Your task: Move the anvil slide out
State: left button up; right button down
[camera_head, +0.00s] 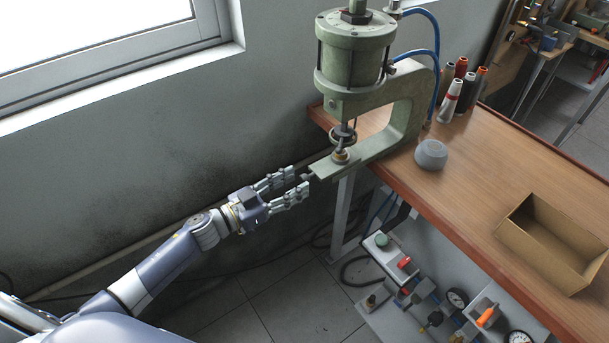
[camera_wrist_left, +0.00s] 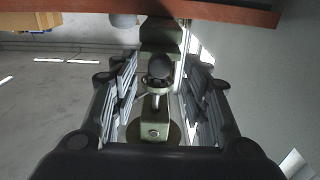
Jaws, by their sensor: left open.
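The green pneumatic press (camera_head: 352,60) stands at the table's left corner. Its lower arm (camera_head: 340,168) juts out past the table edge, under the ram. A small grey tip, which looks like the front end of the anvil slide (camera_head: 306,177), shows at the arm's free end. My left gripper (camera_head: 302,180) is open and empty, with its fingertips around or just beside this tip; contact cannot be told. In the left wrist view, a dark round knob (camera_wrist_left: 159,67) and green press parts (camera_wrist_left: 153,112) show between the spread fingers. My right gripper is not in view.
On the wooden table (camera_head: 480,165) are a grey round object (camera_head: 431,154), several thread spools (camera_head: 452,100) and an open cardboard box (camera_head: 552,243). A valve panel (camera_head: 425,300) is below the table edge. The wall and window are behind my left arm.

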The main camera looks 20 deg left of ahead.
aim_at(302, 180)
pick_arm(q)
jog(key=shift+x, duration=1.95)
jog(key=shift+s, duration=0.1)
grip_shut()
